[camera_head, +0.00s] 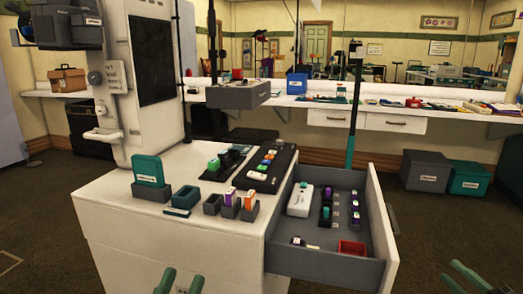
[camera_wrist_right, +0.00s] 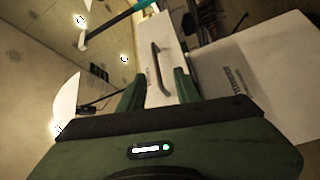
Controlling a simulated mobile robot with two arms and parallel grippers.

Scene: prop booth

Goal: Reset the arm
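My left gripper (camera_head: 181,283) shows at the bottom edge of the head view, in front of the white cabinet. Its two green fingertips are apart with nothing between them. My right gripper (camera_head: 466,280) is at the lower right corner of the head view, over the dark floor and right of the open drawer (camera_head: 381,225). In the right wrist view its two green fingers (camera_wrist_right: 158,88) stand apart and hold nothing. A pale panel with a dark handle (camera_wrist_right: 158,62) shows beyond them. Most of both arms is out of view.
The white cabinet (camera_head: 120,222) carries small holders and coloured blocks. Its drawer stands open, with a white device (camera_head: 300,200) and a red tray (camera_head: 351,247) inside. Grey (camera_head: 425,171) and teal (camera_head: 470,180) bins stand under the back counter. Dark floor is free on the right.

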